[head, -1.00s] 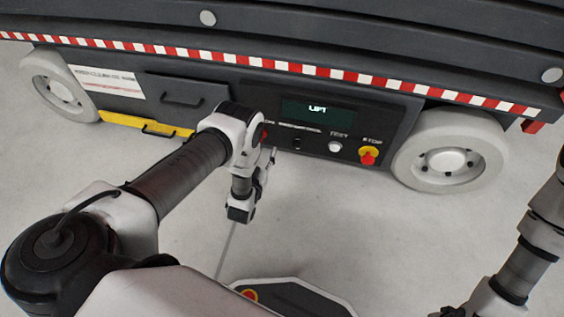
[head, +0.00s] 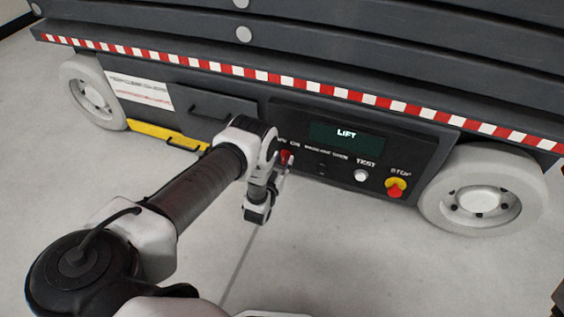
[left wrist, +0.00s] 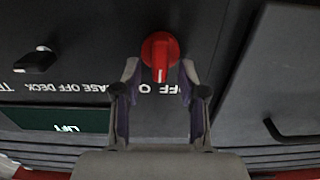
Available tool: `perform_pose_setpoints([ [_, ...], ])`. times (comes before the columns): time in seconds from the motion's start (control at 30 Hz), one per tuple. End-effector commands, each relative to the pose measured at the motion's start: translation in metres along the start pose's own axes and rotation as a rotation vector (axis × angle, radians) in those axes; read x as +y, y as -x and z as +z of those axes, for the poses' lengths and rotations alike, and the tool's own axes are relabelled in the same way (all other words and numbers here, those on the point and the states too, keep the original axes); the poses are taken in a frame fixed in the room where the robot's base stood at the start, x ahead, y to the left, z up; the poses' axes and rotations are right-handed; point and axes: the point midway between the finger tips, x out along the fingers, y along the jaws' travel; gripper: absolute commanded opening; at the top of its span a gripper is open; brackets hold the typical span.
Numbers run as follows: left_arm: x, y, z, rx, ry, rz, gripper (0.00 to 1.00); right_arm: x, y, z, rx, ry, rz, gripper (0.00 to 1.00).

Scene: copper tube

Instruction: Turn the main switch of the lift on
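The red main switch (head: 285,157) is a rotary knob on the lift's dark control panel, left of the TEST button in the head view and partly hidden by my left gripper (head: 273,180). In the left wrist view the panel appears upside down, and the red switch (left wrist: 160,55) shows with its grip ridge pointing down the picture. My left gripper (left wrist: 160,72) is open, with a fingertip on each side of the switch's lower part. No contact shows, and the depth between tips and knob is hard to tell. My right gripper is out of view.
The panel holds a lit display (head: 347,136) reading LIFT, a white TEST button (head: 361,175) and a red STOP button (head: 396,188) on yellow. A black knob (left wrist: 36,60) shows in the wrist view. A wheel (head: 482,193) stands right; the floor in front is clear.

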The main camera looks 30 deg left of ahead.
Motion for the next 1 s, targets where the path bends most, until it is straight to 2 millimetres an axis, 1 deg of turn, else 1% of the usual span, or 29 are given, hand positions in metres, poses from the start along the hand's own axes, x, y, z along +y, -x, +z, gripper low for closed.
perform_pose_setpoints([
  [0.03, 0.0, 0.0, 0.0, 0.0, 0.0, 0.0, 0.28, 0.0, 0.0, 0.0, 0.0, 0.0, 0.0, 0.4],
  [0.07, 0.0, 0.0, 0.0, 0.0, 0.0, 0.0, 0.17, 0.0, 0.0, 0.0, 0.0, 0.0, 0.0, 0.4],
  [0.1, 0.0, 0.0, 0.0, 0.0, 0.0, 0.0, 0.03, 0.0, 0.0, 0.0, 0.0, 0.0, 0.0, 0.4],
  [0.13, 0.0, 0.0, 0.0, 0.0, 0.0, 0.0, 0.0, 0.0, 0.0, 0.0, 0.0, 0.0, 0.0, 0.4],
  [0.57, 0.0, 0.0, 0.0, 0.0, -0.035, 0.0, 0.0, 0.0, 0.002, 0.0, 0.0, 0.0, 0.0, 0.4],
  [0.77, 0.001, 0.0, -0.001, 0.0, -0.128, -0.001, 0.0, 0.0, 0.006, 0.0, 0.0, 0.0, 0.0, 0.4],
  [1.0, 0.003, 0.0, -0.001, -0.001, -0.318, -0.001, 0.0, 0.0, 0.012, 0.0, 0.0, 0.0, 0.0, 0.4],
])
